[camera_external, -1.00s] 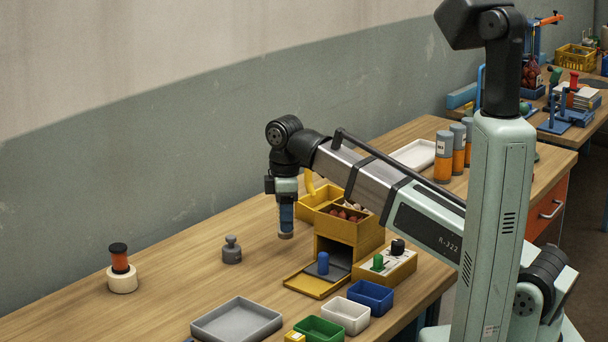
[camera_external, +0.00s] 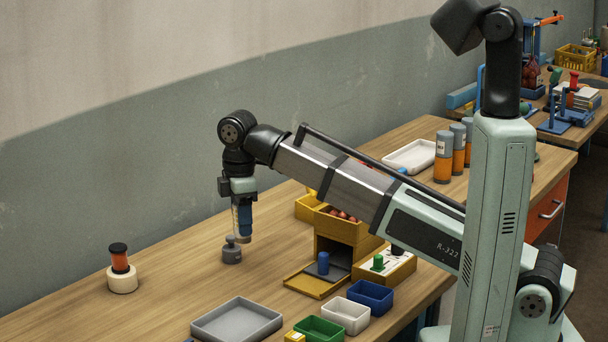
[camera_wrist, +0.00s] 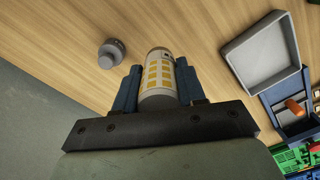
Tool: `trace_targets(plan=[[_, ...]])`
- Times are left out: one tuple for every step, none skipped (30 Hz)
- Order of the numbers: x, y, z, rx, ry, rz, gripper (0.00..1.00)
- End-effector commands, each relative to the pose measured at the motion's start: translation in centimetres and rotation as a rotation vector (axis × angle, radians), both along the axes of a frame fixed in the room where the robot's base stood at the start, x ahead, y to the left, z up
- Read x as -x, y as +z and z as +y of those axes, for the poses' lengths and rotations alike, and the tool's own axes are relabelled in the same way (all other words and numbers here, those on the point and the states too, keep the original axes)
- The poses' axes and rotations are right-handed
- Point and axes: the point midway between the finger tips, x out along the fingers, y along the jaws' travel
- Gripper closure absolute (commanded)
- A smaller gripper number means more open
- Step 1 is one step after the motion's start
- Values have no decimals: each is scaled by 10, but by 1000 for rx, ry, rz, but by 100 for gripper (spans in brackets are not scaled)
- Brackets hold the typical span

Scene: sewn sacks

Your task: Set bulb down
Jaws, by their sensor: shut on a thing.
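My gripper (camera_external: 243,224) points down above the wooden bench and is shut on the bulb. In the wrist view, the bulb (camera_wrist: 158,75) is a pale rounded cylinder with rows of yellow patches. It sits between the two blue fingers of my gripper (camera_wrist: 157,88). In the external view, only a pale strip of the bulb shows between the fingers. Its lower end is clear of the bench in the wrist view, but its exact height is hard to tell.
A grey knobbed weight (camera_external: 232,254) overlaps the gripper tip in the external view, but stands apart from the bulb in the wrist view (camera_wrist: 110,54). A grey tray (camera_external: 236,322), a spool on a cream base (camera_external: 122,284) and an open yellow box (camera_external: 345,228) stand around. Bare bench lies left.

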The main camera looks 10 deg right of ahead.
Motion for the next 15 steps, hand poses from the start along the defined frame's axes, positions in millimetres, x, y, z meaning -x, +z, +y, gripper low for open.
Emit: trace_targets(plan=[[10, 1, 15, 2, 25, 1, 91], [15, 1, 21, 3, 36, 2, 91], [22, 1, 29, 4, 51, 2, 91], [26, 1, 35, 5, 59, 3, 91], [31, 1, 41, 5, 67, 3, 91], [36, 2, 50, 6, 75, 3, 91], [40, 2, 55, 6, 79, 3, 91], [43, 2, 62, 6, 79, 2, 91], [47, 3, 72, 6, 74, 2, 91], [48, 4, 81, 5, 62, 1, 91], [45, 6, 88, 2, 34, -1, 91], [41, 7, 91, -1, -2, -3, 91], [40, 7, 93, -3, -26, -4, 91], [39, 8, 95, -5, -47, -6, 91], [39, 8, 95, -7, -76, -7, 91]])
